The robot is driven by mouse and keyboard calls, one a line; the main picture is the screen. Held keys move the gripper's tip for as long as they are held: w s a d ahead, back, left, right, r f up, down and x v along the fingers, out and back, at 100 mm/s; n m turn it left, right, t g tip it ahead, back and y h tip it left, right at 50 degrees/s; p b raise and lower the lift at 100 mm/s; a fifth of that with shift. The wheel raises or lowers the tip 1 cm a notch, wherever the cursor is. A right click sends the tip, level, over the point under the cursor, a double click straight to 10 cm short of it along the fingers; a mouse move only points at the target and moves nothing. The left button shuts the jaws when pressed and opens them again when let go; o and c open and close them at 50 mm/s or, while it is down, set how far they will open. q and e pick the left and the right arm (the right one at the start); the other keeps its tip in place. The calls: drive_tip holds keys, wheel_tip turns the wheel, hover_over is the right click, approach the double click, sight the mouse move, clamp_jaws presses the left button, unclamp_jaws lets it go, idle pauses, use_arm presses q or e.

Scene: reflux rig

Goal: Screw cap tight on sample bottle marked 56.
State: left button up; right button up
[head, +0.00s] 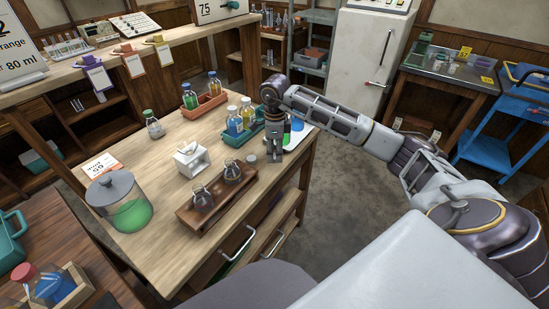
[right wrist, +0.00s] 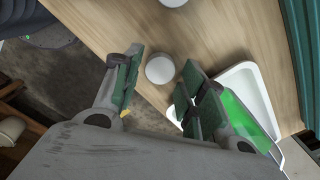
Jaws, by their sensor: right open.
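My right gripper (head: 275,154) is over the bench's right edge, pointing down. In the right wrist view its green-padded fingers (right wrist: 162,62) are spread, with a round pale cap-like disc (right wrist: 160,69) showing between their tips; I cannot tell whether it is a loose cap or on a bottle. A small grey cap-like piece (head: 251,159) stands left of the gripper in the head view. White-capped bottles (head: 234,121) stand in a teal rack (head: 236,139) behind. A tilted card (head: 102,164) carries a number that looks like 56. No bottle's number is readable. My left gripper is out of view.
A wooden rack (head: 216,204) with flasks, a white stand (head: 191,158), an orange rack (head: 205,106) and a large jar (head: 119,201) stand on the bench. Bare wood lies between them.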

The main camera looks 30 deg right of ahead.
drive_tip(key=shift+f, duration=0.7)
drive_tip(key=c, duration=0.5)
